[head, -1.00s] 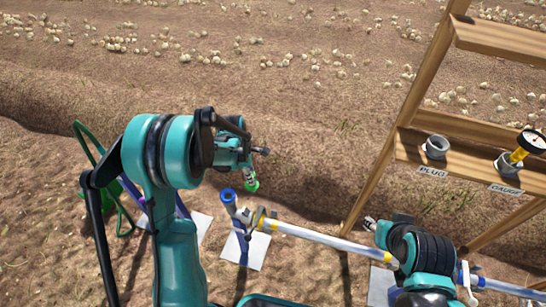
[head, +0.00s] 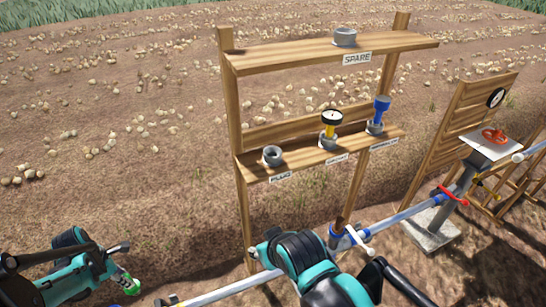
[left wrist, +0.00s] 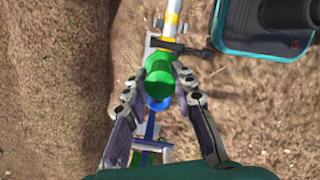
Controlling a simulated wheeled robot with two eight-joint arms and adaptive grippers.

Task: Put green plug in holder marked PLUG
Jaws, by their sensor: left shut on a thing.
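The green plug (head: 131,287) is held in my left gripper (head: 122,268) at the lower left of the head view. In the left wrist view the plug (left wrist: 159,75) sits between the two fingers of the left gripper (left wrist: 160,88), which are shut on it. The holder marked PLUG (head: 272,155) is a grey ring cup on the left end of the lower wooden shelf, and it looks empty. The plug is well below and left of this holder. My right arm is at the bottom middle; its gripper (head: 253,252) shows only in small part.
A pipe (head: 405,216) crosses in front of the rack. A valve stand (head: 490,148) stands right.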

